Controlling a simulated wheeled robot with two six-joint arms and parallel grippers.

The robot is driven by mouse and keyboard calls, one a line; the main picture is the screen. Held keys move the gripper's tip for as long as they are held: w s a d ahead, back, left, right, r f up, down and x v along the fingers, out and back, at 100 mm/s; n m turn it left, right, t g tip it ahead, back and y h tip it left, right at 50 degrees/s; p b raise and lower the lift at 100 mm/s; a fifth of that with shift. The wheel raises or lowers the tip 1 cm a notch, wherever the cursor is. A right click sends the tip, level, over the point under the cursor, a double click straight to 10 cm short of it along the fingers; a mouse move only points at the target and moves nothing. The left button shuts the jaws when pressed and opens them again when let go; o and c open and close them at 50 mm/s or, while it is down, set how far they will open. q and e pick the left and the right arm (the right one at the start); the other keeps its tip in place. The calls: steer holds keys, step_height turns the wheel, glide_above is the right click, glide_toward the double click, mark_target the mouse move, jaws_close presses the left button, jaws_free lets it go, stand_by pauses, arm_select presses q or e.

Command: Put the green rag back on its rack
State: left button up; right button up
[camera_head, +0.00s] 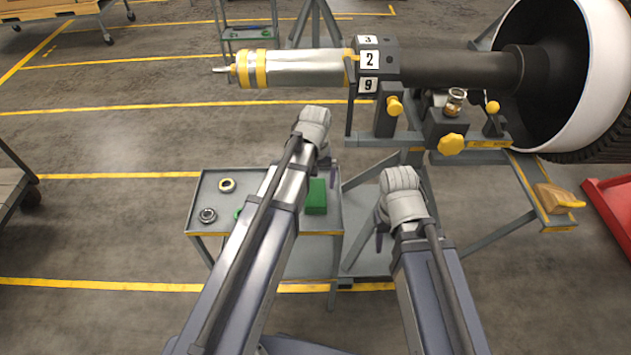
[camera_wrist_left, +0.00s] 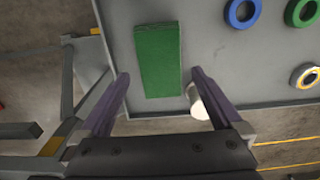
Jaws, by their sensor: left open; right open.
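The green rag (camera_head: 316,197) looks like a folded oblong block and lies on the grey cart top (camera_head: 215,181), near its right end. It also shows in the left wrist view (camera_wrist_left: 158,62). My left gripper (camera_head: 333,177) is open above the cart. In the left wrist view its purple fingertips (camera_wrist_left: 160,76) appear on either side of the rag, with nothing gripped; the height gap is hard to judge. My right gripper (camera_head: 379,243) is mostly hidden by its arm, right of the cart. I cannot identify the rag's rack in these views.
Several rings, including a yellow-white one (camera_head: 227,185) and a dark one (camera_head: 207,215), lie left on the cart. A white cylinder (camera_wrist_left: 199,104) is by the right finger.

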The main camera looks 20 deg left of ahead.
mark_target(315, 193)
arm_select(q)
step_height(315, 193, up, 8)
steer(key=p, duration=0.7)
steer(key=s+d+m+y, duration=0.1)
steer(key=s+d+m, duration=0.6)
steer(key=s+d, duration=0.3)
steer(key=s, duration=0.4)
steer(key=shift+s+d+r, duration=0.15)
steer(key=shift+d, duration=0.1)
